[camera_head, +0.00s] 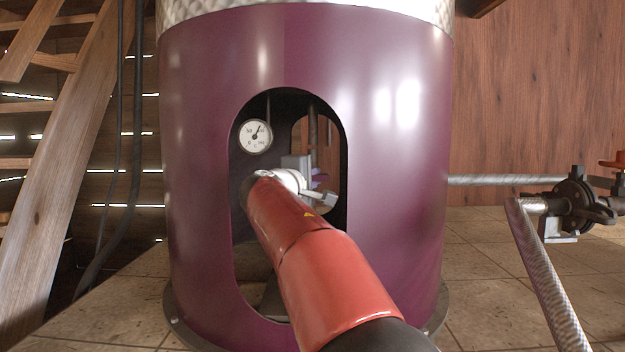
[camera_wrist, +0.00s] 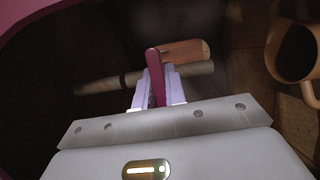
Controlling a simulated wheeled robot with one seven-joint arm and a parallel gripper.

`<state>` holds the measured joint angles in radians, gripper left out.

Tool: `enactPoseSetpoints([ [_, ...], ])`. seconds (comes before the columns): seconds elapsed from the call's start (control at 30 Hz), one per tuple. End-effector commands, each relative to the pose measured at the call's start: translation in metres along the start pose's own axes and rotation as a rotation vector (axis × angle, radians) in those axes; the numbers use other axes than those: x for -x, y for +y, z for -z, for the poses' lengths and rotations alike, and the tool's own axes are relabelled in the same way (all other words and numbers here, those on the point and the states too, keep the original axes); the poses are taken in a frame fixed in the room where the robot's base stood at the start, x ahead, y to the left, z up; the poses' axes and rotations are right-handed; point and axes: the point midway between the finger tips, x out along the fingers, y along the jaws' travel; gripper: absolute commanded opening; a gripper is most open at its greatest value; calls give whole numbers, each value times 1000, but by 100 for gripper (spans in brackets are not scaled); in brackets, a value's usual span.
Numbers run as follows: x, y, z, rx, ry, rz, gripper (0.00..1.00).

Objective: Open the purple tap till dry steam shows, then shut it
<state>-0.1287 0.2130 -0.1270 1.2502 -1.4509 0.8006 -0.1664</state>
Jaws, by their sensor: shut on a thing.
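The purple tap (camera_wrist: 153,62) shows in the wrist view as a narrow upright magenta lever in front of a brown horizontal pipe (camera_wrist: 105,85). My gripper (camera_wrist: 157,92) has its two pale fingers closed on the lever, one on each side. In the head view my gripper (camera_head: 318,197) is inside the arched opening of the large purple drum (camera_head: 395,160). A small purple patch shows just above it, and my arm hides most of the tap there. I see no steam in either view.
A round white dial gauge (camera_head: 255,136) is inside the opening at upper left, its needle pointing up and slightly right. A pipe with a dark valve (camera_head: 575,203) stands at right. Wooden stairs (camera_head: 60,150) are at left.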

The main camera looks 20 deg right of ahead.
Motion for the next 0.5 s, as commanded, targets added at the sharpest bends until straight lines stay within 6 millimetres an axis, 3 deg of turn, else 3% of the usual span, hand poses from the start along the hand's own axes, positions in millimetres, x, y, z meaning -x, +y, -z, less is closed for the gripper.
enactPoseSetpoints([
  [0.5, 0, -6, 0, 332, 0, -138, 0],
])
